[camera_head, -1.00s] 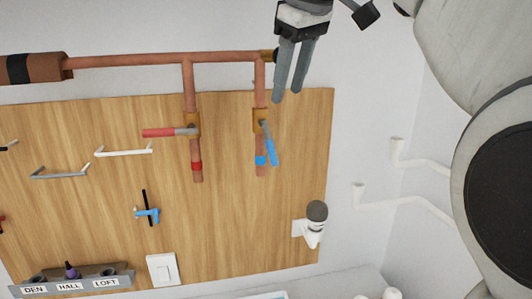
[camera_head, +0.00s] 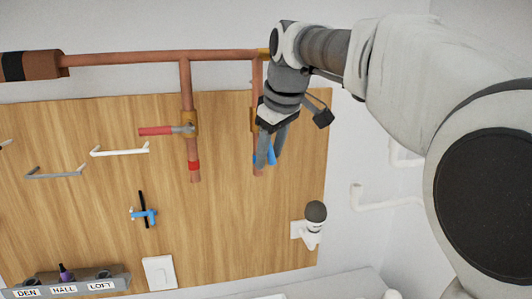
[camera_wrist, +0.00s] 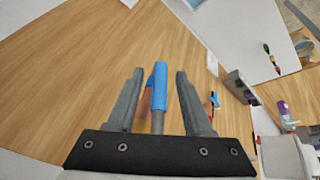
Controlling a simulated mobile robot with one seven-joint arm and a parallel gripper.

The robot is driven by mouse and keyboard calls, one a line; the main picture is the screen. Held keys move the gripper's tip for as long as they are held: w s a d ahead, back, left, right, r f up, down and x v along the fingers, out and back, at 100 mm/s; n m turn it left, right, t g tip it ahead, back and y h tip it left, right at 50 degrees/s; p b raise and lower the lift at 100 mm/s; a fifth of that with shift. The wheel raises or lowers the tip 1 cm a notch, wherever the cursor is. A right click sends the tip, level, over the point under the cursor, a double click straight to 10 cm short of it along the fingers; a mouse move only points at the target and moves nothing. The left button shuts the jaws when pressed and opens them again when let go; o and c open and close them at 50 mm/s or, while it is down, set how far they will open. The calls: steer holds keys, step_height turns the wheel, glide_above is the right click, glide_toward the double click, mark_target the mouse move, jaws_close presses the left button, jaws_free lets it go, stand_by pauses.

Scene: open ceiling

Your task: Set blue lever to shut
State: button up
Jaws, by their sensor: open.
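The blue lever (camera_head: 271,154) is on the right-hand vertical copper pipe, mostly hidden behind my gripper in the head view. In the wrist view the blue lever (camera_wrist: 159,82) has a blue sleeve on a grey stem and stands between my two fingers. My gripper (camera_head: 269,160) is open, with a finger on each side of the lever and a gap to each in the wrist view (camera_wrist: 158,85). The brass valve body (camera_head: 254,120) is partly covered by my wrist.
A red lever (camera_head: 160,131) points left on the neighbouring pipe. A black-and-blue fitting (camera_head: 144,213) is lower on the wooden board (camera_head: 230,220). A sensor-like knob (camera_head: 314,220) sits at lower right, with a white switch (camera_head: 159,272) and a labelled rack (camera_head: 75,283) below.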

steer(key=shift+f, duration=0.1)
jaws_close()
stand_by(1.4)
